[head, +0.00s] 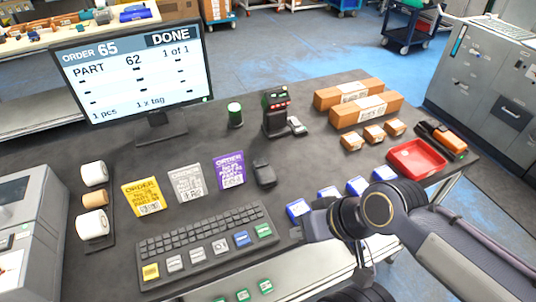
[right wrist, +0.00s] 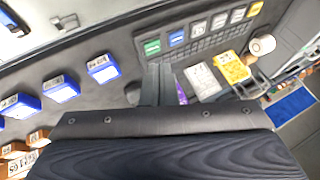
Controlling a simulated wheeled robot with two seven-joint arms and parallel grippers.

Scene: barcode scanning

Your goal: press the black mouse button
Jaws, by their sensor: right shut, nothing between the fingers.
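The black mouse (head: 264,173) lies on the dark table, right of the purple order card (head: 230,170) and beyond the keyboard's right end. My right gripper (head: 298,222) is shut and empty, nearer the front than the mouse and apart from it in the head view. In the right wrist view its closed fingers (right wrist: 157,85) point over the table. A dark shape (right wrist: 132,93) beside them looks like the mouse, partly hidden. The height of the fingertips above the table is hard to tell. My left gripper is not in view.
The keyboard (head: 207,245) with coloured keys lies left of my gripper. Blue boxes (head: 329,194) stand to the right, close to my arm. A scanner stand (head: 275,113) is behind the mouse. A red tray (head: 417,158) is far right. The monitor (head: 135,75) reads "DONE".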

